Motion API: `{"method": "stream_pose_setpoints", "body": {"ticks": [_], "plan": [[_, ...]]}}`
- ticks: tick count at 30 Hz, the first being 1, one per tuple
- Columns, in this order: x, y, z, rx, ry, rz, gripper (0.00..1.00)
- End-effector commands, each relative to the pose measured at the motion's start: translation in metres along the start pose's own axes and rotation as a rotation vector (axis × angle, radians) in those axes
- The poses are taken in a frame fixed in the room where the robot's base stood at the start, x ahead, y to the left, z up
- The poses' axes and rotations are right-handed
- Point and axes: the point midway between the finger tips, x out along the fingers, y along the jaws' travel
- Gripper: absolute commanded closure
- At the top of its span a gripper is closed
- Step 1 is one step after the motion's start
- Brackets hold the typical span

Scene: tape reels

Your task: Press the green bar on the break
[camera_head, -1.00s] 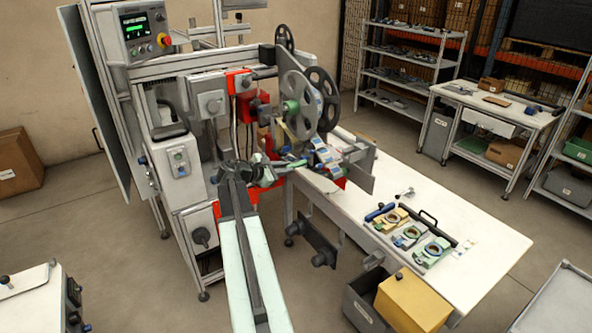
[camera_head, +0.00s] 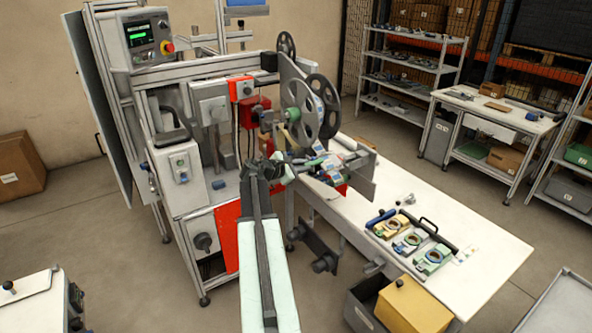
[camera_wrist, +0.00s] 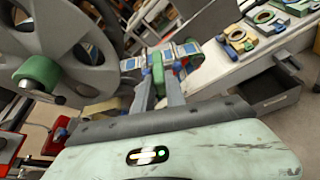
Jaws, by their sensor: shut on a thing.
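The green bar (camera_wrist: 181,69) shows at the fingertips of my gripper (camera_wrist: 160,80) in the wrist view, and my gripper is shut on it. In the head view the green bar (camera_head: 287,175) is a small patch beside my gripper (camera_head: 275,166). The tape (camera_wrist: 183,51), with blue and white labels, runs just beyond the fingertips, and it also shows in the head view (camera_head: 325,171). The break itself is hidden or too small to make out. I cannot tell whether the bar touches the tape.
A large grey reel (camera_wrist: 65,45) with a green hub (camera_wrist: 38,71) stands close on the left in the wrist view. The white table (camera_head: 480,240) holds several coloured fixtures (camera_head: 408,241). A yellow box (camera_head: 412,303) sits below its front edge. The machine frame (camera_head: 180,165) is left of my arm.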

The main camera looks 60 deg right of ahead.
Motion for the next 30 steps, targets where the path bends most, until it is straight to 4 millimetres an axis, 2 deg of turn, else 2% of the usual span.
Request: {"method": "stream_pose_setpoints", "body": {"ticks": [15, 21, 30], "plan": [[0.057, 0.0, 0.024, 0.001, -0.001, -0.003, 1.0], [0.065, -0.002, 0.002, 0.0, 0.0, -0.001, 1.0], [0.067, -0.001, -0.003, 0.001, -0.001, -0.002, 1.0]]}}
